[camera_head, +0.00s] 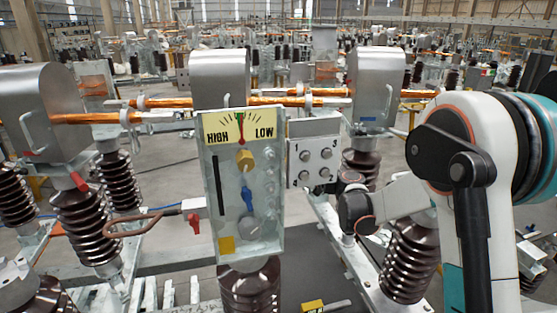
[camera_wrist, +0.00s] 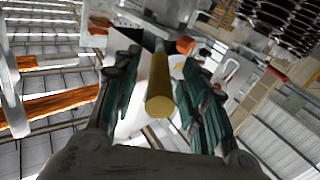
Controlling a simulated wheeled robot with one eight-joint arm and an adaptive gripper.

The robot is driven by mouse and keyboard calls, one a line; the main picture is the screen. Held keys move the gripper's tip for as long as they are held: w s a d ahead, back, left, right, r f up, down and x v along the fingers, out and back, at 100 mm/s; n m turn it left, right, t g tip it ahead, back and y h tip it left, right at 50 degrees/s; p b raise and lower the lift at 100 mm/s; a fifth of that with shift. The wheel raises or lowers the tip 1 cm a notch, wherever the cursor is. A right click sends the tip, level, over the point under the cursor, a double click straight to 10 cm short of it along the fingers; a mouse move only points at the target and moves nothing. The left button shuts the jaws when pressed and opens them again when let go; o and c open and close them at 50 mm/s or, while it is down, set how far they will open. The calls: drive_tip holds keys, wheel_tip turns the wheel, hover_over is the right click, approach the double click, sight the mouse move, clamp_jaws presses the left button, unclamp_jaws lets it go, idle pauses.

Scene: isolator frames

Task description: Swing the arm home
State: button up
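My arm (camera_head: 462,155), white with black and orange parts, stands at the right of the head view. It bends in towards the middle, behind and beside the upright grey panel. My gripper (camera_wrist: 161,66) shows in the wrist view, with its two green-padded fingers spread apart. A yellow rod (camera_wrist: 160,92) lies between the fingers, seen nearly end-on. A gap shows on both sides of the rod, and I cannot tell whether anything touches it. I cannot make out the gripper's fingers in the head view.
The grey panel (camera_head: 233,190) with a HIGH/LOW dial and knobs stands close in front. A box with numbered knobs (camera_head: 315,154) is beside it. Brown ribbed insulators (camera_head: 88,225), metal housings (camera_head: 219,78) and orange bars (camera_head: 282,101) crowd around. Grey floor shows between the frames.

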clamp_jaws()
drive_tip(key=s+a+m+t+h+b, duration=0.2)
drive_tip(key=s+a+t+h, duration=0.1)
drive_tip(key=s+a, duration=0.1)
drive_tip(key=shift+s+a+m+b, duration=0.3)
drive_tip(key=shift+a+m+b, duration=0.05)
drive_tip(key=shift+m, duration=0.05)
unclamp_jaws()
drive_tip(key=v, duration=1.2)
drive_tip(key=shift+c, duration=0.4)
